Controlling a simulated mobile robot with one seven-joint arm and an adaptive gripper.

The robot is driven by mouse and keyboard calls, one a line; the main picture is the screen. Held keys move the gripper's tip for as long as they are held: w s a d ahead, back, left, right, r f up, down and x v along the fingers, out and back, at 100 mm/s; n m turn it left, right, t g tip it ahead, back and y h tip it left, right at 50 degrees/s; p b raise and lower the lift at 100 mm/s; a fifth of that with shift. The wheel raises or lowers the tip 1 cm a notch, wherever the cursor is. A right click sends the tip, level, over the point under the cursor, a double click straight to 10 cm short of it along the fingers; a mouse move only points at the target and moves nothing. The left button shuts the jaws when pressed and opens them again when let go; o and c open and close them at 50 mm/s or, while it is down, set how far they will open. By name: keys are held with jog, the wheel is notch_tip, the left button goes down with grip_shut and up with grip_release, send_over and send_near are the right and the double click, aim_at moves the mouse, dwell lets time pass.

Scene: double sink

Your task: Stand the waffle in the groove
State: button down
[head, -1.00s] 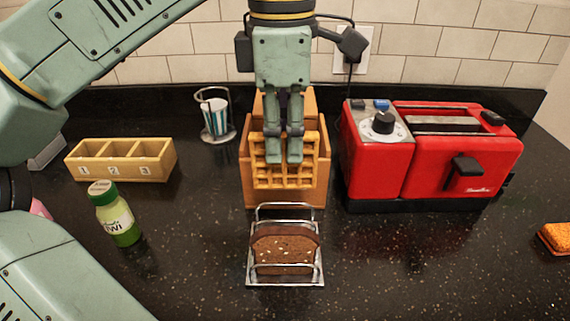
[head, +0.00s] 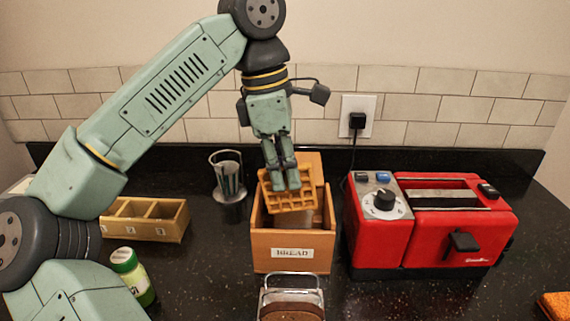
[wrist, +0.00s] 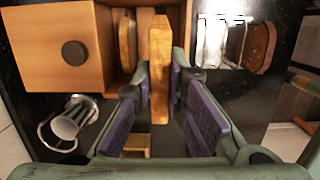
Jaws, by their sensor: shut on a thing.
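My gripper (head: 283,185) is shut on a golden waffle (head: 286,204), which also shows edge-on between the fingers in the wrist view (wrist: 160,50). The waffle is tilted in the head view, at the open top of the wooden bread box (head: 263,252). I cannot tell how far its lower edge is clear of the box. A wire toast rack (head: 291,278) stands in front of the box and is cut off by the lower frame edge. A dark brown bread slice (head: 292,313) stands in it. The rack's open wire slots show in the wrist view (wrist: 212,40).
A red toaster (head: 470,241) stands right of the box. An orange item (head: 556,304) lies far right.

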aim_at(283, 210)
jog(key=shift+f+b, duration=3.85)
jog(key=shift+f, duration=1.45)
jog(key=c, duration=1.4)
grip_release()
jog(key=shift+o, duration=0.3)
jog(key=shift+r+p, duration=3.7)
jog(key=shift+r, duration=0.85)
